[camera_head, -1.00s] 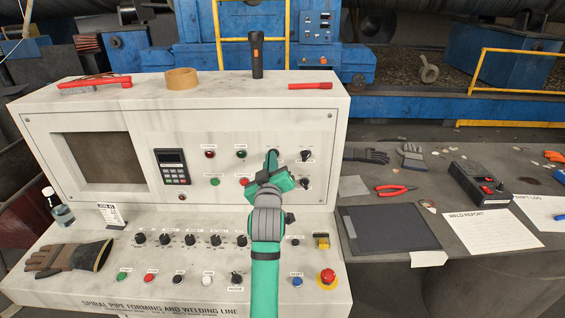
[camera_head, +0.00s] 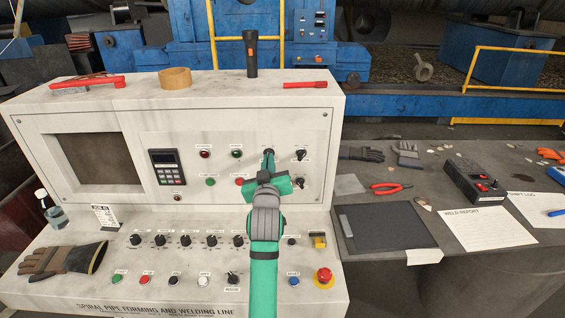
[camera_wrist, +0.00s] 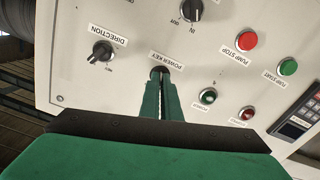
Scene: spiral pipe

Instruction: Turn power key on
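The power key (camera_wrist: 159,71) is a small dark key switch on the pale panel, with its POWER KEY label beside it, upside down in the wrist view. My gripper (camera_wrist: 161,78) has its two green fingers close together at the key, shut on it as far as I can see. The fingertips hide most of the key. In the head view my gripper (camera_head: 268,157) reaches the upper right of the console panel and covers the key. A green POWER lamp (camera_wrist: 208,96) sits next to the fingers; I cannot tell whether it is lit.
A DIRECTION knob (camera_wrist: 102,51) and another knob (camera_wrist: 192,10) flank the key. A red pump stop button (camera_wrist: 246,41) and green pump start button (camera_wrist: 288,67) are close by. A flashlight (camera_head: 251,55) stands on the console top. A red emergency button (camera_head: 324,275) is at lower right.

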